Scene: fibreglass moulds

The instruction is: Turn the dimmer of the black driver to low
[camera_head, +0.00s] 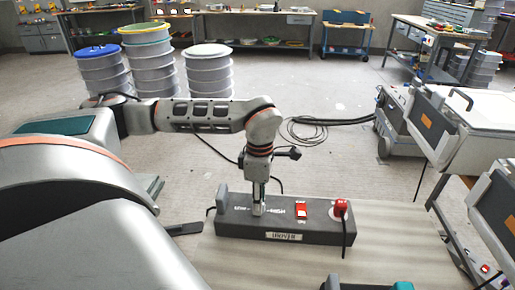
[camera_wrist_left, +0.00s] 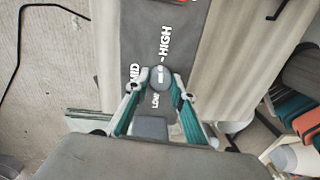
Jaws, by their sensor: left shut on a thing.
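The black driver (camera_head: 285,236) is a long dark box lying on the bench, with a dimmer marked LOW, MID and HIGH along its top. My left gripper (camera_head: 259,203) points straight down at the left part of the box. In the left wrist view its teal-padded fingers (camera_wrist_left: 160,95) are shut on the round grey dimmer knob (camera_wrist_left: 161,78). The words LOW, MID and HIGH stand around the knob. A small white mark shows on the knob, but its exact setting is hard to tell. My right gripper is not clearly in view.
A red switch (camera_head: 302,210) and a red plug (camera_head: 340,208) with a black cable sit on the driver's right part. The bench top (camera_head: 385,232) is bare to the right. Stacked drums (camera_head: 155,65) stand behind.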

